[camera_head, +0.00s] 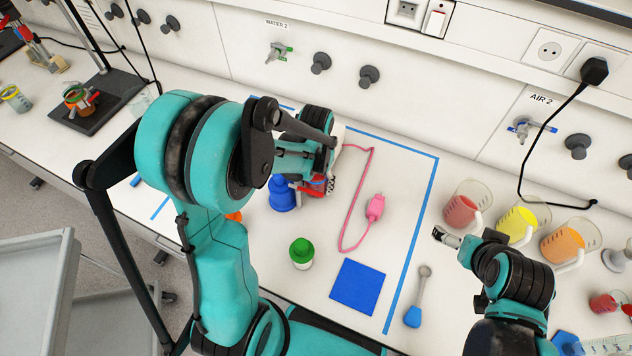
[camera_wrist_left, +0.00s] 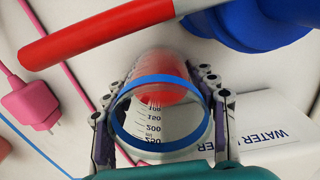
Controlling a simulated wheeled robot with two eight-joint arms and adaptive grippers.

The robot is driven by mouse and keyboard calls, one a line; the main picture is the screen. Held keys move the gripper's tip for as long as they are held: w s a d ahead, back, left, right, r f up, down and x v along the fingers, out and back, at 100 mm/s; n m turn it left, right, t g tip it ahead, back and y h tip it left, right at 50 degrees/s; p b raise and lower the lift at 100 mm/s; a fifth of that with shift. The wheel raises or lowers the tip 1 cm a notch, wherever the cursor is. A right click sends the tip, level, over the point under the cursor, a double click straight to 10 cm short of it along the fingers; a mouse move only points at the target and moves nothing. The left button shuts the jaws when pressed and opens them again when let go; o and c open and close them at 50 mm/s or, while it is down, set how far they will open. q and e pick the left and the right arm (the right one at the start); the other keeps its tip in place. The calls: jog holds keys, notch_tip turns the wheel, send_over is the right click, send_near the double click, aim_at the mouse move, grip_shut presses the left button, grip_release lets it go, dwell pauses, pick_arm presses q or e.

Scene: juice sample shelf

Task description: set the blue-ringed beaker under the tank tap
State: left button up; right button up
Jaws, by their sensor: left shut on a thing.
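The blue-ringed beaker (camera_wrist_left: 155,129) is clear glass with a blue ring and volume marks. It sits between both fingers of my left gripper (camera_wrist_left: 156,104), which is shut on it. Red shows at its far end. In the head view my left gripper (camera_head: 322,172) is at the back of the blue-taped area and hides most of the beaker. A white block marked WATER (camera_wrist_left: 262,128), perhaps the tank, is beside the beaker in the left wrist view. I cannot make out the tap. My right gripper (camera_head: 446,237) is near the red beaker, its jaw state unclear.
A blue bottle (camera_head: 283,196), a green-capped jar (camera_head: 301,253), a pink plug (camera_head: 375,206) with its cord and a blue square (camera_head: 358,287) are close by. A red bar (camera_wrist_left: 95,33) crosses the wrist view. Beakers with red (camera_head: 463,208), yellow (camera_head: 517,222) and orange (camera_head: 568,241) stand right.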

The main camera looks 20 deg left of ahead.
pick_arm(q)
jog(key=shift+f, duration=0.2)
jog(key=o, duration=1.3)
jog(key=shift+r, duration=0.1)
